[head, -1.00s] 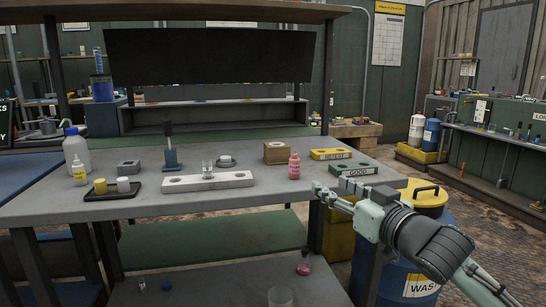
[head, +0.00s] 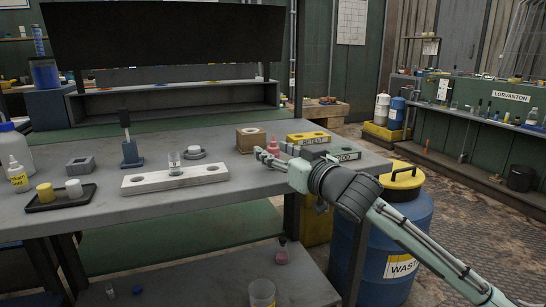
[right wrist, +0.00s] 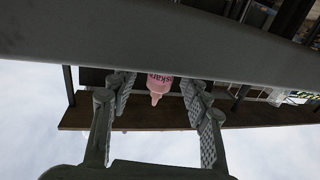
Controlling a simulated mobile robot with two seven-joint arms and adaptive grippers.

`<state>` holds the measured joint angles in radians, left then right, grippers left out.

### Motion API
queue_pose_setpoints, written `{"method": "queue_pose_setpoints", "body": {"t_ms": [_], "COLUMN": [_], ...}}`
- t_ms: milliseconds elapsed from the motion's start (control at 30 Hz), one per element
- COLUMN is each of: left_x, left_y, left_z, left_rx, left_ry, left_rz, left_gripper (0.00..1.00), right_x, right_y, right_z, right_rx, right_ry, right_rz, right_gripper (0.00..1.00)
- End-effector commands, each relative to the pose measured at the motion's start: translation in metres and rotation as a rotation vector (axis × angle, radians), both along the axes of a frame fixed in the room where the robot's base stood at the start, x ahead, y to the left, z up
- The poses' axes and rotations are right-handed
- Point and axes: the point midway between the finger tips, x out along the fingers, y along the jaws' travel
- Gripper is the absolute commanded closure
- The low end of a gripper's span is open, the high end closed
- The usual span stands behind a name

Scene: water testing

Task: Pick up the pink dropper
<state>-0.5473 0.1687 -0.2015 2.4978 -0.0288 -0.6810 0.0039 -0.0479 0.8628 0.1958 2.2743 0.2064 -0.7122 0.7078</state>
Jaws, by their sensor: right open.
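The pink dropper (head: 273,142) is a pink bottle with a narrow tip, at the back right of the table; my right gripper hides most of it. In the right wrist view, where the scene appears upside down, the dropper (right wrist: 158,86) shows between the two open fingers, tip downward in the picture, with lettering on its side. My right gripper (head: 268,156) is open and empty, over the table in front of the dropper. It also shows in the right wrist view (right wrist: 156,100). I cannot tell how far the dropper is from the fingertips. My left gripper is out of view.
The table (head: 150,220) also holds a wooden block (head: 250,139), a white rack (head: 150,182) with a glass, a black tray (head: 60,201), and yellow (head: 309,138) and green labelled holders close to my right gripper. A blue waste drum (head: 400,235) stands at the right.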

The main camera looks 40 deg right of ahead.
Motion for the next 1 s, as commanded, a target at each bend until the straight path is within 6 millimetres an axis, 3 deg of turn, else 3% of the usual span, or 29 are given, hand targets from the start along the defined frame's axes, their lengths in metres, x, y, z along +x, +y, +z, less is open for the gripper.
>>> {"method": "queue_pose_setpoints", "body": {"t_ms": [100,367,633,1000], "left_x": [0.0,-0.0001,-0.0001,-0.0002], "left_y": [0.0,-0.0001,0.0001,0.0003], "left_z": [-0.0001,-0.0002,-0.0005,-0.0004], "left_rx": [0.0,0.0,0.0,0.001], "left_ry": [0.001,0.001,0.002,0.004], "left_rz": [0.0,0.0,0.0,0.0], "left_gripper": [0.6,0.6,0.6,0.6], "right_x": [0.009,0.0104,0.0102,0.0101], "right_y": [-0.0002,-0.0005,-0.0004,-0.0004], "right_z": [0.0005,-0.0001,-0.0001,0.001], "right_rx": [-0.001,-0.001,-0.001,-0.001], "right_ry": [-0.001,0.0,0.0,0.0], "right_rz": [0.0,0.0,0.0,0.0], "right_gripper": [0.52,0.53,0.84,0.84]}}
